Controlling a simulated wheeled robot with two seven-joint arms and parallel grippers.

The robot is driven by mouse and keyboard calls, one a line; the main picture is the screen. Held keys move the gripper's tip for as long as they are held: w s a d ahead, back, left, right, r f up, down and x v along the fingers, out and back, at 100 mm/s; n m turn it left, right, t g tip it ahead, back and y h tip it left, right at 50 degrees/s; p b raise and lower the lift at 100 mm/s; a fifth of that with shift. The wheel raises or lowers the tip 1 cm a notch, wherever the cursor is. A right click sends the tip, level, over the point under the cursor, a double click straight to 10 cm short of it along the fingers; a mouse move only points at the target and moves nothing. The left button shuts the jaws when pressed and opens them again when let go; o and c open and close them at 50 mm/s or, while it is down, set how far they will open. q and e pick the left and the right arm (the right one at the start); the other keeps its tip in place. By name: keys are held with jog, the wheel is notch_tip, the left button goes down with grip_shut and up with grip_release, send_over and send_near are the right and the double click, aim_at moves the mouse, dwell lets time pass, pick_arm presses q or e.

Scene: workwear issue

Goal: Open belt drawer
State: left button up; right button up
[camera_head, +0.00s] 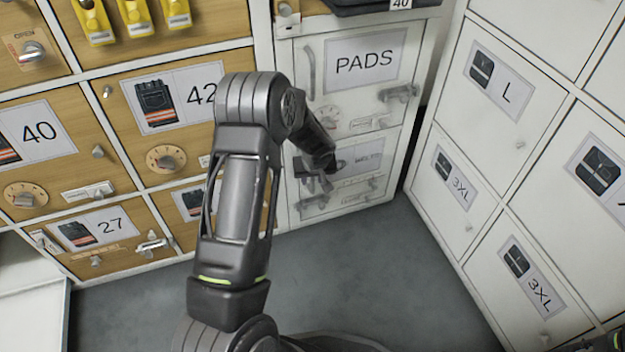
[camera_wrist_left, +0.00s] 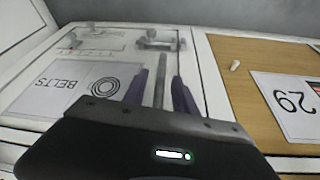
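The belt drawer (camera_head: 372,188) has a white front under the PADS door, and its front looks flush with the cabinet. Its BELTS label (camera_wrist_left: 65,90) appears upside down in the left wrist view. A grey bar handle (camera_wrist_left: 160,82) runs along the front beside the label. My left gripper (camera_head: 320,183) is at the left side of this front. In the wrist view its two dark purple fingers (camera_wrist_left: 158,92) stand apart on either side of the bar, with a visible gap on each side. A metal latch (camera_wrist_left: 151,40) sits beyond the fingertips. My right gripper is not in view.
The PADS door (camera_head: 363,58) is directly above. Wooden lockers (camera_head: 120,145) with knobs and dials stand to the left. White lockers (camera_head: 512,130) stand at an angle on the right. The grey floor (camera_head: 390,265) before the drawer is clear.

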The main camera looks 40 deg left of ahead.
pick_arm(q)
grip_shut()
dwell(0.4)
dwell(1.1)
